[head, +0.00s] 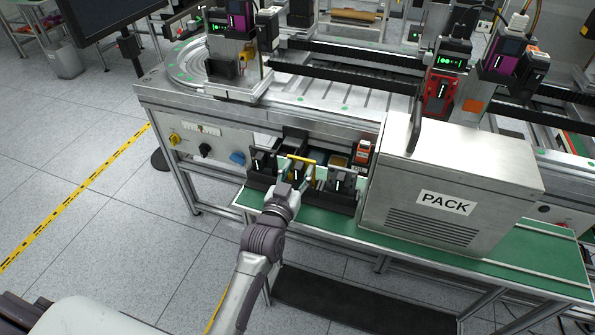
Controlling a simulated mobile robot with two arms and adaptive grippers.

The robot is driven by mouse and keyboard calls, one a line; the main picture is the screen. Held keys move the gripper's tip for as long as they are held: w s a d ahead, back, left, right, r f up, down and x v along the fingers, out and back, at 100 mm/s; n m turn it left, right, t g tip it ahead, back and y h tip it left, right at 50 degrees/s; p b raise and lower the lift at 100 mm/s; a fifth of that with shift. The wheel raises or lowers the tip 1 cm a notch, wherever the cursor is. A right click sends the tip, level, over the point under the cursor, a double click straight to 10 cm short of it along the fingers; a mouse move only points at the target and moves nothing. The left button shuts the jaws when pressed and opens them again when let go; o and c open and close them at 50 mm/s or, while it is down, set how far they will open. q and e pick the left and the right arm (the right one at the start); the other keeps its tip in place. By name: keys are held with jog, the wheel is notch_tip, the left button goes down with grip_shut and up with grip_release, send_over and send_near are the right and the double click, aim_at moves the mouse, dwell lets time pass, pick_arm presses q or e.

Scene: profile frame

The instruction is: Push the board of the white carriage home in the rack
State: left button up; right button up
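The rack (321,198) is a low dark frame on the green bench top, under the front edge of the machine. Several small carriages stand in it, mostly black with light marks. I cannot tell for sure which one is the white carriage, or how far its board sits in. A yellow bar (303,160) and pale green upright parts show in the middle of the row. My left gripper (297,181) is at the front of the rack, just below the yellow bar. Its fingers are small and partly hidden, so I cannot tell whether they touch anything. My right gripper is not in view.
A large metal box marked PACK (446,203) stands close to the right of the rack. The machine table (345,112) overhangs behind. A panel with knobs (205,147) is at the left. The green bench top (345,229) is bare in front of the rack.

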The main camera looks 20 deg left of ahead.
pick_arm(q)
jog(key=shift+s+f, duration=0.1)
jog(key=shift+s, duration=0.4)
jog(key=s, duration=1.1)
jog(key=shift+a, duration=0.2)
jog(key=s+d+f+m+g, duration=0.1)
jog(key=s+f+g, duration=0.25)
jog(key=f, duration=0.75)
jog(key=s+d+f+g+h, duration=0.1)
jog(key=s+f+g, duration=0.25)
jog(key=f, duration=0.85)
jog(key=s+f+m+g, duration=0.15)
jog(key=s+f, duration=0.35)
jog(key=f, duration=0.6)
jog(key=s+a+f+g, duration=0.2)
jog(key=s+f, duration=0.4)
jog(key=s, duration=0.3)
jog(key=s+a+f+g+y, duration=0.1)
jog(key=s+a+f+g, duration=0.2)
jog(key=s, duration=0.6)
jog(key=s+a+f+g, duration=0.3)
jog(key=s+f, duration=0.5)
jog(key=s, duration=0.1)
jog(key=shift+f+y, duration=0.3)
